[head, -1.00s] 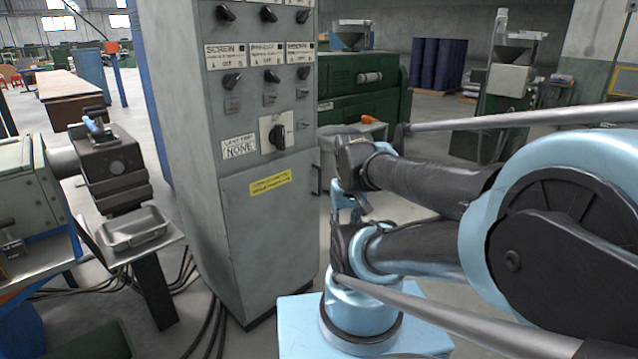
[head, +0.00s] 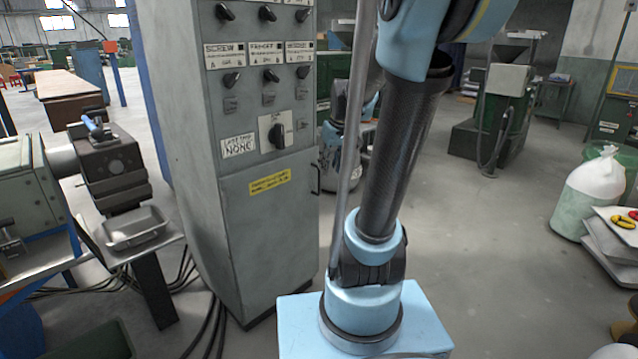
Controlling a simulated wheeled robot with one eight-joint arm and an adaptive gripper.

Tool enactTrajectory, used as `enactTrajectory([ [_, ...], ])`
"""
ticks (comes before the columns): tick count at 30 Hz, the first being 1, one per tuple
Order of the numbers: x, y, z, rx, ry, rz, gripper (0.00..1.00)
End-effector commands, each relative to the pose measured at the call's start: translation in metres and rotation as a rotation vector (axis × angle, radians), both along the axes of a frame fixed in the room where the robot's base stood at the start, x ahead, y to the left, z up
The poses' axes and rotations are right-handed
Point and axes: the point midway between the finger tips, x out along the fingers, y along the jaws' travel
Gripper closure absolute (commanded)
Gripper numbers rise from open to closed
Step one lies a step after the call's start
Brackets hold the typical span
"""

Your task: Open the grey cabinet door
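The grey cabinet (head: 185,120) stands left of centre. Its lower door (head: 262,225) has a yellow label and looks shut. A thin dark vertical handle (head: 315,179) sits on the door's right edge. The end of my arm with my gripper (head: 330,150) shows just right of the cabinet, near and slightly above the handle, partly behind my arm links. The fingers cannot be made out, and I cannot tell whether they touch the handle.
Knobs and switches (head: 277,131) cover the cabinet's upper front. A machine with a metal tray (head: 135,228) stands at the left, with black cables on the floor. The floor (head: 480,250) right of my arm is clear.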

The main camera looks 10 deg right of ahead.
Motion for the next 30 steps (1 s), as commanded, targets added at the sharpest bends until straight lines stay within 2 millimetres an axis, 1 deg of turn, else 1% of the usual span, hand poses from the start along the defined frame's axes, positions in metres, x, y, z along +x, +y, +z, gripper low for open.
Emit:
enactTrajectory([
  [1,0.017,-0.002,0.002,0.002,-0.007,0.012,0.69],
  [9,0.1,-0.013,0.003,0.008,-0.052,0.09,0.69],
  [12,0.125,-0.018,-0.001,0.008,-0.066,0.115,0.69],
  [15,0.145,-0.021,-0.004,0.008,-0.078,0.134,0.69],
  [18,0.158,-0.024,-0.006,0.009,-0.085,0.145,0.69],
  [23,0.167,-0.025,-0.01,0.007,-0.091,0.156,0.69],
  [26,0.169,-0.024,-0.016,0.008,-0.092,0.156,0.69],
  [30,0.175,-0.021,-0.031,0.008,-0.092,0.156,0.69],
])
